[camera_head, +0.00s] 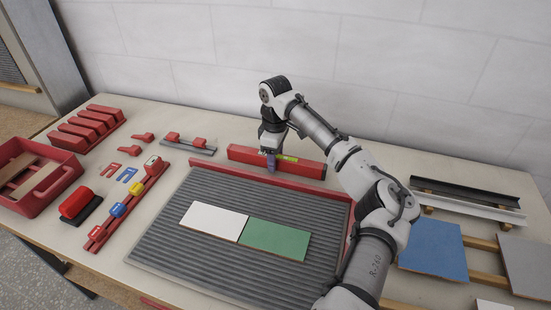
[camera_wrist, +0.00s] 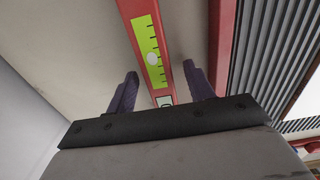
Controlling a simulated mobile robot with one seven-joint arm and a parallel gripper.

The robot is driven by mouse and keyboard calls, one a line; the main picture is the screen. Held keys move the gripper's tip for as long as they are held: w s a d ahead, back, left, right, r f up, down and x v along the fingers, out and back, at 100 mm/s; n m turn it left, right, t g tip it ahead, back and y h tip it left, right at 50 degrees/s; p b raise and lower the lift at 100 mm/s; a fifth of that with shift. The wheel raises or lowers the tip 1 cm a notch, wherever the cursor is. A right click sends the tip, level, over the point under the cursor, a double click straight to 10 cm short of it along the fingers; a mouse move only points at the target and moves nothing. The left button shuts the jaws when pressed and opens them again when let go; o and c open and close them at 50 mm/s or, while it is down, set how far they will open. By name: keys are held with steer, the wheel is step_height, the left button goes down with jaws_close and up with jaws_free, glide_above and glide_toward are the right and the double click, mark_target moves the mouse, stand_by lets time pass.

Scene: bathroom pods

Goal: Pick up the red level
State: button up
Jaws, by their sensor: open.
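The red level (camera_head: 306,167) is a long red bar lying along the back edge of the ribbed grey tray, near the wall. In the wrist view the red level (camera_wrist: 172,75) shows a yellow-green scale with black marks and a pale bubble. My gripper (camera_head: 271,163) is over the middle of the level, pointing down. In the wrist view my gripper (camera_wrist: 160,90) is open, with one dark purple finger on each side of the level. I cannot tell whether the fingers touch it. The gripper hides part of the level in the head view.
The ribbed tray (camera_head: 180,262) holds a white tile (camera_head: 214,221) and a green tile (camera_head: 274,239). A red bin (camera_head: 58,190) and several small tools lie left. Blue panel (camera_head: 430,247) and metal profiles (camera_head: 465,205) lie right. The white wall (camera_head: 380,70) is close behind.

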steer(key=shift+f, duration=0.6)
jaws_close()
steer(key=shift+r, duration=0.2)
